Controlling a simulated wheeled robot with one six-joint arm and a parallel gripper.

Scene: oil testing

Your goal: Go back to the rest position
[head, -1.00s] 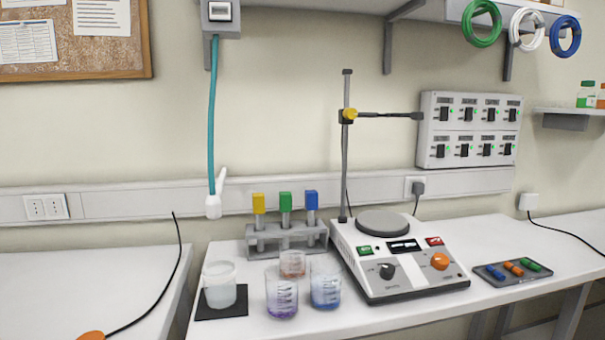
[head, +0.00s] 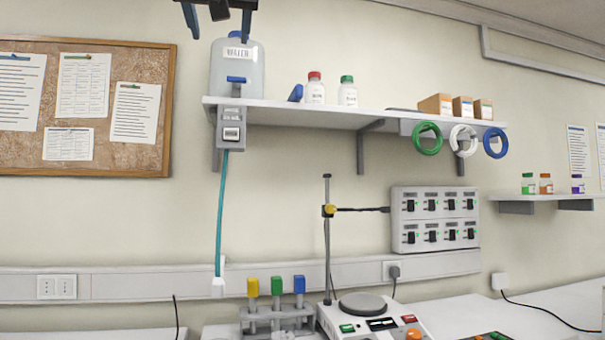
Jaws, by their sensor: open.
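My gripper (head: 218,10) shows at the top edge of the head view, with its two dark fingers pointing down and spread apart. It is open and nothing is between its fingers. It appears in front of the top of the water container (head: 237,68), which stands on the wall shelf (head: 290,113). I cannot tell how far apart the gripper and the container are. The rest of my arm is mostly out of the picture.
White and green-capped bottles (head: 348,91) and small boxes (head: 463,106) stand on the shelf. Coloured rings (head: 427,138) hang from it. Below are a tube rack (head: 275,321), a hot plate with stand (head: 362,304) and a switch panel (head: 434,219).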

